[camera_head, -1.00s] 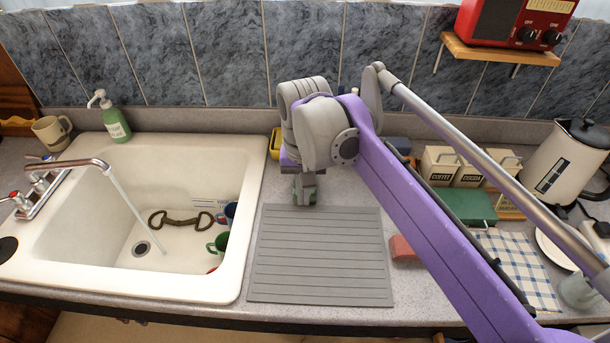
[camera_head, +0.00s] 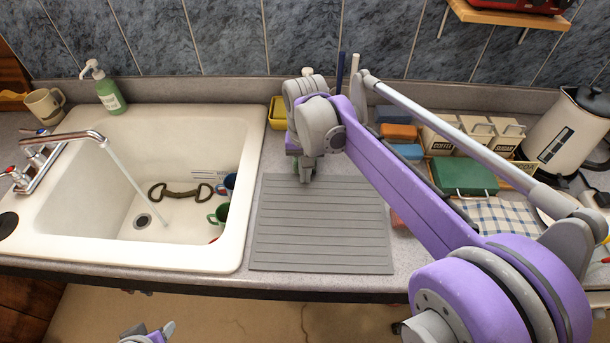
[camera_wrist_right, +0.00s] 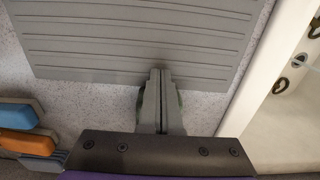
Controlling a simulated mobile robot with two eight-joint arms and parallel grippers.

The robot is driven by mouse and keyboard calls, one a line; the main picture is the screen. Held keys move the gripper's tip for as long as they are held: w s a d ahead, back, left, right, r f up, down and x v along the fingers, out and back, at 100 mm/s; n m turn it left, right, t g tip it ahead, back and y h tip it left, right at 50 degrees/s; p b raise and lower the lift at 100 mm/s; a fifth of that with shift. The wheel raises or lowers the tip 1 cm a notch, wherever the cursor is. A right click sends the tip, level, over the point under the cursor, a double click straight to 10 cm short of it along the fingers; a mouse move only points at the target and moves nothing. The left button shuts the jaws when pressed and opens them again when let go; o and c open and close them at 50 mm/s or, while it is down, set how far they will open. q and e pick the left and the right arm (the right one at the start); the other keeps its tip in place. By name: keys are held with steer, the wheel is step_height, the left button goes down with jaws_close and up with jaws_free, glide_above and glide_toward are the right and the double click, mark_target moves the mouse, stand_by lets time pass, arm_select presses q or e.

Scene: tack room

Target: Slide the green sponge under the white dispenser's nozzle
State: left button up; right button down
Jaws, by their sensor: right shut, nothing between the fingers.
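My right gripper (camera_head: 306,179) is shut with its fingertips at the far edge of the grey ribbed mat (camera_head: 320,235). In the right wrist view its closed fingers (camera_wrist_right: 159,76) hide the middle of a dark green thing (camera_wrist_right: 174,104), likely the green sponge, on the counter just off the mat. I cannot tell whether they touch it. A white pump top (camera_head: 307,71) shows behind my right wrist; the rest of that dispenser and its nozzle are hidden. Part of my left gripper (camera_head: 150,333) shows at the bottom edge; its jaw state is unclear.
A green soap bottle (camera_head: 111,96) with a white pump stands behind the sink (camera_head: 60,235). A yellow container (camera_head: 278,113) is left of my wrist. Blue and orange sponges (camera_head: 398,132), canisters and a green box (camera_head: 463,176) stand right. The mat is clear.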

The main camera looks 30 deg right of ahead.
steer(key=shift+w+d, duration=0.25)
steer(key=shift+w, duration=0.1)
steer(key=w+d, duration=0.1)
steer(key=w, duration=0.1)
steer(key=w+d, duration=0.1)
steer(key=w, duration=0.1)
steer(key=w+d, duration=0.1)
steer(key=w, duration=0.1)
steer(key=shift+d+p, duration=0.3)
steer(key=shift+p, duration=0.1)
steer(key=shift+s, duration=0.1)
